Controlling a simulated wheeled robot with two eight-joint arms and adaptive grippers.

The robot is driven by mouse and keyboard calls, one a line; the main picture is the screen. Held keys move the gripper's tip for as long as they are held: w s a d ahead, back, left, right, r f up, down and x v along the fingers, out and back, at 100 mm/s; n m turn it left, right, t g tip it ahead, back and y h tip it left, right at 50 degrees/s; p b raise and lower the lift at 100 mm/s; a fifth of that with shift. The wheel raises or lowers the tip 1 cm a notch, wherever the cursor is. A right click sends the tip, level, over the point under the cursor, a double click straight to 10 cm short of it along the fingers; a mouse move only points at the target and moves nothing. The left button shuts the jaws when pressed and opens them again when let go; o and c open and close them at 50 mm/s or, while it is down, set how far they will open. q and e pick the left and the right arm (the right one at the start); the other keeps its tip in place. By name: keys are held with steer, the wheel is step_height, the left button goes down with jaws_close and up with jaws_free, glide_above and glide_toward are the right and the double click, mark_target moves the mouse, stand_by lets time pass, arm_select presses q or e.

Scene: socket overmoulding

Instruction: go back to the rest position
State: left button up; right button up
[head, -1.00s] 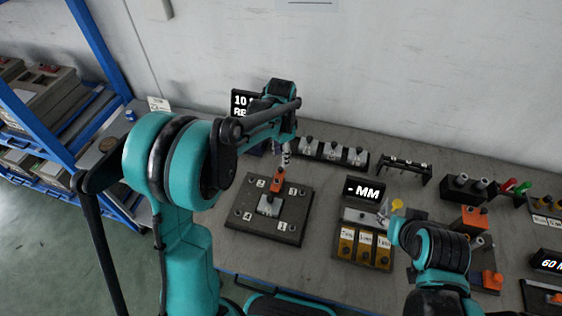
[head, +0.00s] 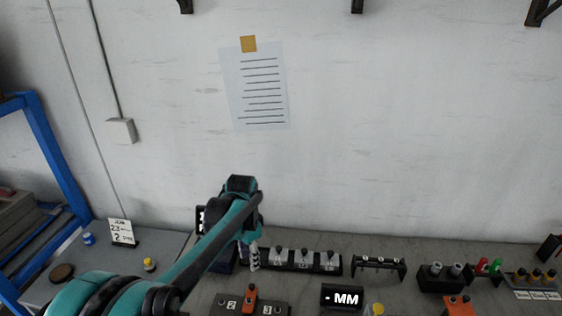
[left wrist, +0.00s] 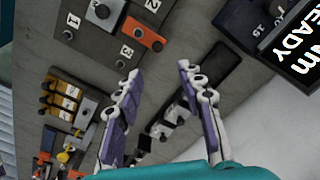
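My left gripper (head: 254,257) hangs in front of the wall at the back of the bench in the head view. In the left wrist view its two fingers (left wrist: 158,72) stand apart with nothing between them, so it is open and empty. Below it is the dark numbered plate (head: 222,306) with an orange clamp (head: 250,299); the plate also shows in the left wrist view (left wrist: 85,42), apart from the fingers. My right gripper is in neither current view.
A row of grey blocks (head: 304,262) stands right of my left gripper, with a dark rack (head: 378,268) beyond. A "-MM" display (head: 342,297) stands in front. A "READY" display (left wrist: 298,38) is at the left wrist view's upper right. The wall is close behind.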

arm_select(q)
steer(key=s+a+n+t+b, duration=0.3)
steer(key=s+n+t, duration=0.4)
steer(key=s, duration=1.3)
steer(key=shift+f+n, duration=0.3)
steer(key=shift+n, duration=0.9)
